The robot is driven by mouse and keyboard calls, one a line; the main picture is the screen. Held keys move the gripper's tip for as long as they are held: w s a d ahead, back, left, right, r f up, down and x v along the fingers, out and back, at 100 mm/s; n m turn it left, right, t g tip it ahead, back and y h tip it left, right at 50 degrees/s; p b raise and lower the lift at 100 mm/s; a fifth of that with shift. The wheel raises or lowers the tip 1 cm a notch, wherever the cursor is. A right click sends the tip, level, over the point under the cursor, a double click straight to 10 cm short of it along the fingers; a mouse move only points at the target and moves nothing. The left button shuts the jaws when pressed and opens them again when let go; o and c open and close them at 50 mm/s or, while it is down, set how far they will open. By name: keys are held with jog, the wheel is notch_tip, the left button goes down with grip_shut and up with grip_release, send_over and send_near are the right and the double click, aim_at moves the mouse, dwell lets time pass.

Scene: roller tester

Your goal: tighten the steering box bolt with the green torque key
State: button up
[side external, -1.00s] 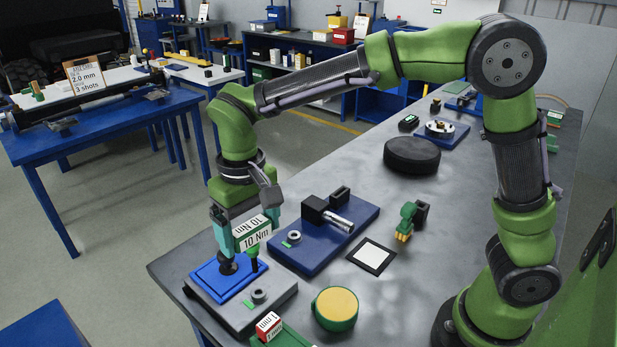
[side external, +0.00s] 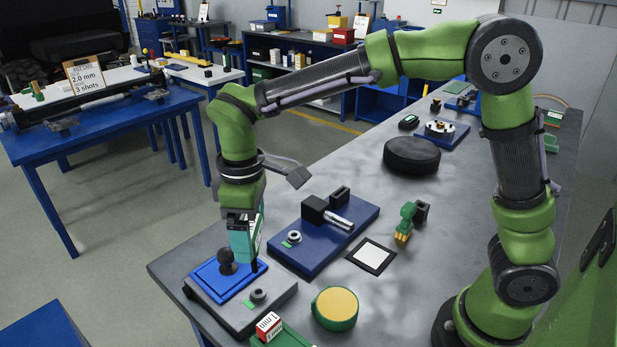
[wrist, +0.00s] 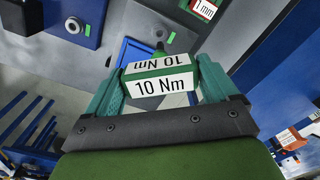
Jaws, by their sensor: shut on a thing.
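My gripper (side external: 243,240) points down and is shut on the green torque key. In the wrist view the key (wrist: 160,83) sits between both fingers, with white "10 Nm" labels facing the camera. In the side view its label shows only edge-on, mostly behind the fingers. The gripper is over a grey block (side external: 232,312) with a blue square pad (side external: 210,283) and a black round-headed post (side external: 227,262) standing on it. I take this block for the steering box. The key's lower end is near the pad's right edge; I cannot tell whether it touches a bolt.
Behind stands a blue fixture (side external: 320,240) with a metal cylinder. A red-and-white box (side external: 268,326), a yellow-topped green can (side external: 336,308) and a framed white square (side external: 371,256) are nearby. The bench middle is partly clear.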

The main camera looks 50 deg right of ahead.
jog(key=n, duration=0.4)
jog(key=n, duration=0.4)
dwell(0.5)
jog(key=shift+f+m, duration=0.1)
jog(key=shift+m, duration=0.5)
jog(key=d+r+m, duration=0.1)
jog(key=d+m, duration=1.3)
jog(key=d, duration=0.5)
jog(key=shift+s, duration=0.2)
